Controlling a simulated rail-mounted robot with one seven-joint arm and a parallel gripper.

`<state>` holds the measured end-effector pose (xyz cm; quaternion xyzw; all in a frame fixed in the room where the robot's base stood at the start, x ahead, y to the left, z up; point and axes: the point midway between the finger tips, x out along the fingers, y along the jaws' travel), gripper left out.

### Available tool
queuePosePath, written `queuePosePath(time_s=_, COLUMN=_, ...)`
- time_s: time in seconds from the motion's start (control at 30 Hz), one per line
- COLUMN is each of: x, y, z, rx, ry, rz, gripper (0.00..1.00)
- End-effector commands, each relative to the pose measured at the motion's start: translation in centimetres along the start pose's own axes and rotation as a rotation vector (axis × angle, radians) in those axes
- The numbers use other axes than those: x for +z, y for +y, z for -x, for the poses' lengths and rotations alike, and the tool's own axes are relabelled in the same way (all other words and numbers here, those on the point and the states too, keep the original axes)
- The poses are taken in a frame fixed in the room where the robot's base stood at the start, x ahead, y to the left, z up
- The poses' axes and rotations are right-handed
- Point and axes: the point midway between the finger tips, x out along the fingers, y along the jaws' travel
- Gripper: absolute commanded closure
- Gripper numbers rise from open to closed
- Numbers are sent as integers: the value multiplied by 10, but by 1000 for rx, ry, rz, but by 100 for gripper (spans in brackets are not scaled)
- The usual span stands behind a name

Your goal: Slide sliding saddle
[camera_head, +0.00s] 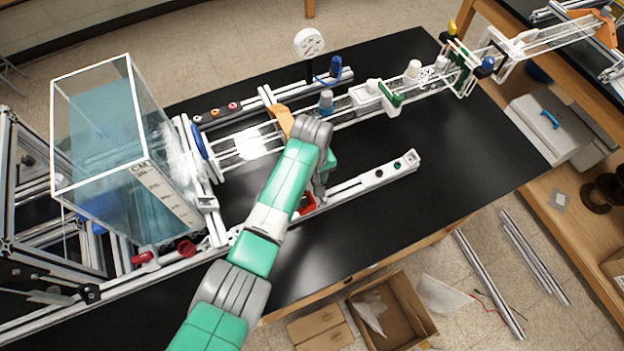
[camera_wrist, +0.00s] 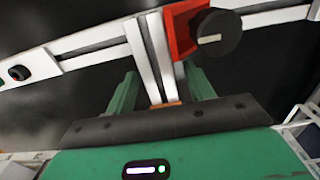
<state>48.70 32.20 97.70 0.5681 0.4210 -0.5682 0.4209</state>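A red block with a black knob (camera_wrist: 219,34) sits on the white slotted rail (camera_wrist: 85,48) in the wrist view. A white slotted upright piece (camera_wrist: 148,45) stands beside the red block and reaches down between my fingers; I take this assembly for the sliding saddle. My gripper (camera_wrist: 162,78) has one green finger on each side of the upright piece. I cannot tell whether the fingers press on it. In the head view, the red block (camera_head: 307,204) shows on the front rail (camera_head: 373,180) next to my gripper (camera_head: 321,190), partly hidden by my arm.
A clear water tank (camera_head: 105,140) stands at the left. A framed channel with a dial gauge (camera_head: 309,43) runs behind my arm. The black tabletop (camera_head: 440,175) is clear right of the front rail. An open cardboard box (camera_head: 405,310) sits below the table's front edge.

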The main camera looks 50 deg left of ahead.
Motion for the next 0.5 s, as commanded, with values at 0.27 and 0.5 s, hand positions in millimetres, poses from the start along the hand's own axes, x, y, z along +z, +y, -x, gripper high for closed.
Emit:
queuePosePath(time_s=0.27, x=0, y=1, z=23, rx=3, ry=2, rz=0, gripper=47)
queuePosePath(time_s=0.5, x=0, y=1, z=67, rx=1, ry=2, rz=-1, gripper=47)
